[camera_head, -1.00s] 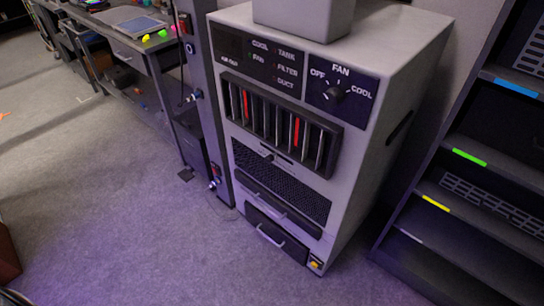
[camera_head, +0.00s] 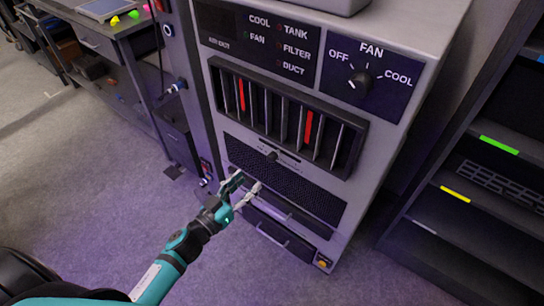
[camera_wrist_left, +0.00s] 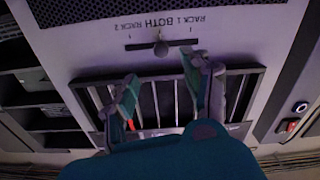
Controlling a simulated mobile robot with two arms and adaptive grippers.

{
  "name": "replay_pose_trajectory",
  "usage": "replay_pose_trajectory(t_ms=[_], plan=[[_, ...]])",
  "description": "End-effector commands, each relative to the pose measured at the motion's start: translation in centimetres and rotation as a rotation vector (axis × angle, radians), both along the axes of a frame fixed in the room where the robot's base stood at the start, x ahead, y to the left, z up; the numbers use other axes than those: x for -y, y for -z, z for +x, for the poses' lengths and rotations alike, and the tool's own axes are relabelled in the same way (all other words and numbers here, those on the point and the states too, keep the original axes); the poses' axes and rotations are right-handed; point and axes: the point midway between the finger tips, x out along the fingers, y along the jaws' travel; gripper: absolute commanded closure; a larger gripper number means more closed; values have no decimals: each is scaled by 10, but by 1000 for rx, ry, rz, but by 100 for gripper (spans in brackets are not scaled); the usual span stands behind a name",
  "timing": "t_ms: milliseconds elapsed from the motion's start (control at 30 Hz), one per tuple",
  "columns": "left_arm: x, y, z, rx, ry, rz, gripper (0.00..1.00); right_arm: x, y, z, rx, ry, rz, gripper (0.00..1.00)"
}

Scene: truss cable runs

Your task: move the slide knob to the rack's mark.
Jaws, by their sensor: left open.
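The slide knob (camera_head: 272,156) is a small dark knob on a short horizontal slot, just below the cabinet's slatted bay. It also shows in the left wrist view (camera_wrist_left: 160,48), where the picture is upside down. There it sits near the middle of the slot, by the word BOTH, with RACK 1 and RACK 2 lettered to either side. My left gripper (camera_head: 246,181) is open and empty, in front of the mesh panel, below and left of the knob. In the left wrist view its fingers (camera_wrist_left: 160,72) are spread on either side of the knob's line, apart from it.
The grey cabinet (camera_head: 400,30) carries a FAN dial (camera_head: 360,82), and a drawer handle (camera_head: 270,237) sits low on it. A dark shelf rack (camera_head: 470,220) stands at the right, a desk (camera_head: 90,40) at the left. The floor in front is clear.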

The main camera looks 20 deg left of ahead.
Motion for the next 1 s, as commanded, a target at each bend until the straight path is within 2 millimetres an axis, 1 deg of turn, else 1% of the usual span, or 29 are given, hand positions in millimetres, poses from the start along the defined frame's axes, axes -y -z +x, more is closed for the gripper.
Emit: replay_pose_trajectory(t_ms=[33,300,400,500,700,967,1000], plan=[[4,-2,12,4,-1,-1,51,1,-1,1,1,0,-1,66],[24,-1,67,2,-1,-1,51,-4,-2,13,20,1,6,66],[30,0,84,0,-2,-1,51,-9,-2,16,25,3,12,66],[35,1,97,0,-2,0,51,-14,-1,16,26,3,18,66],[40,0,111,-1,-1,-1,51,-17,0,15,24,1,22,66],[40,1,112,-2,-2,0,51,-12,0,14,22,0,15,66],[40,1,112,-2,-2,0,52,-11,0,14,22,0,14,66]])
